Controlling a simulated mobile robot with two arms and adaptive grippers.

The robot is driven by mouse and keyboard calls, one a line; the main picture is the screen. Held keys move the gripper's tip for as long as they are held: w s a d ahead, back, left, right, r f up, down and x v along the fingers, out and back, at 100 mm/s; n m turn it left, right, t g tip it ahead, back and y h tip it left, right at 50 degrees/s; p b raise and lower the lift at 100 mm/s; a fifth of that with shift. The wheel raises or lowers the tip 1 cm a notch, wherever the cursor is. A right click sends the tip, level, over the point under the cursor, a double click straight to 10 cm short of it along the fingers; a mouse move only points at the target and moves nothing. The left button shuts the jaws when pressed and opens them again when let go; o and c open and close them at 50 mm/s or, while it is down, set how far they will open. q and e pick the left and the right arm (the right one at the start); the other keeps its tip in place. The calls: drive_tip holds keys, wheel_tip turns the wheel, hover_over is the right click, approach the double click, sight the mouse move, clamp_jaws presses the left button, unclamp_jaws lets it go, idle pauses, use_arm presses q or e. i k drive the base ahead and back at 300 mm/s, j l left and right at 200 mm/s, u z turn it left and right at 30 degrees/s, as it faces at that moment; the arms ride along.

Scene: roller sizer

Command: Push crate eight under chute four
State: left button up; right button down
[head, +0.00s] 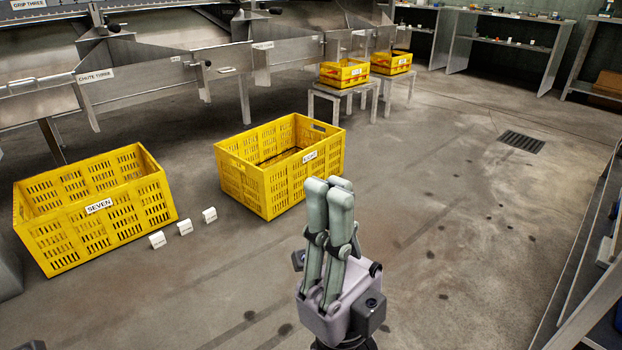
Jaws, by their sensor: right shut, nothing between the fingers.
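The yellow crate with a small label that seems to read EIGHT (240,180) stands on the concrete floor, its open top showing an empty inside. My right gripper (329,184) is shut and empty, its fingers pointing toward the crate from the near side. The fingertips appear just short of the crate's near right side; I cannot tell the exact gap. A metal chute (290,52) behind the crate carries a small label too small to read, so I cannot confirm it as chute four. My left gripper is out of view.
Yellow crate SEVEN (75,222) stands at left, with three small white blocks (185,228) between the crates. Chute three (95,77) is above left. Two smaller yellow crates (344,74) sit on metal stands behind. Open floor lies right, with a drain grate (521,142).

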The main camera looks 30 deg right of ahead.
sight(250, 185)
drive_tip(key=i+l+z, duration=0.1)
drive_tip(key=i+l, duration=2.35)
